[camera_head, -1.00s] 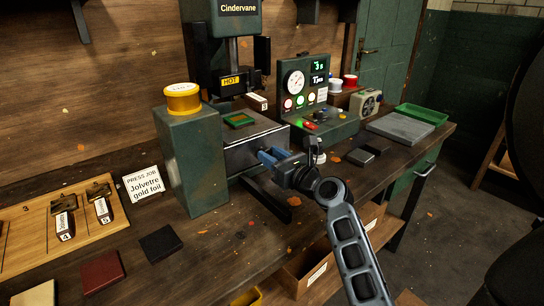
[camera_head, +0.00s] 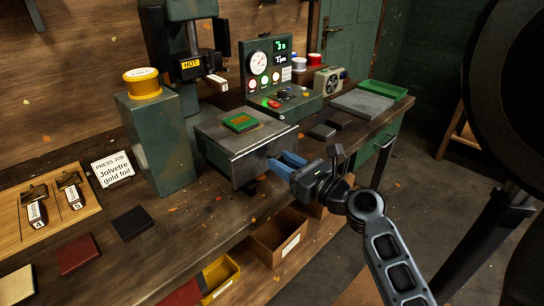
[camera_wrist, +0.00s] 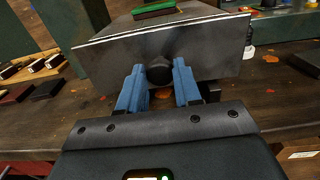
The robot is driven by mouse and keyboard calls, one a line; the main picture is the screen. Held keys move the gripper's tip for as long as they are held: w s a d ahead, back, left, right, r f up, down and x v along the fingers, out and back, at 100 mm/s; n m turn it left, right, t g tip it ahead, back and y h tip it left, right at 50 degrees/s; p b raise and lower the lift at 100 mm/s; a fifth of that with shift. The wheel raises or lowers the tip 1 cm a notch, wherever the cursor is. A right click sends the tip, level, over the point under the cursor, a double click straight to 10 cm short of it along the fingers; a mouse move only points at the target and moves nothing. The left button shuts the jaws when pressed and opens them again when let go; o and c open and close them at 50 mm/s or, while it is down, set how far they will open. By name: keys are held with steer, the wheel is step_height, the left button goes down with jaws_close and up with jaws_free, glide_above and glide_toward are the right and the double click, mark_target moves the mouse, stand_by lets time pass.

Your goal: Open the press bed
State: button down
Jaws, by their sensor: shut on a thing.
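The press bed (camera_head: 222,156) is a grey metal slab with a flat front plate. It stands well out from under the press head (camera_head: 188,68), over the bench's front edge. A green block with a gold-brown top (camera_head: 240,122) lies on it. My gripper (camera_head: 281,160) is at the bed's front, fingers pointing at the plate. In the wrist view, its blue fingers (camera_wrist: 158,78) are shut on the dark round knob (camera_wrist: 159,70) in the middle of the front plate (camera_wrist: 215,48). The knob is hidden by the fingers in the head view.
A green pillar with a yellow spool (camera_head: 142,84) stands left of the bed. A control box with a gauge (camera_head: 276,78) is behind it to the right. Open bins (camera_head: 277,236) sit below the bench. The floor in front on the right looks clear.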

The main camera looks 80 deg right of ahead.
steer(key=shift+s+a, duration=0.25)
steer(key=shift+s, duration=0.25)
steer(key=c, duration=0.8)
jaws_free()
steer(key=b+v, duration=0.2)
steer(key=v, duration=0.5)
steer(key=shift+s+a, duration=0.2)
steer(key=shift+s, duration=0.15)
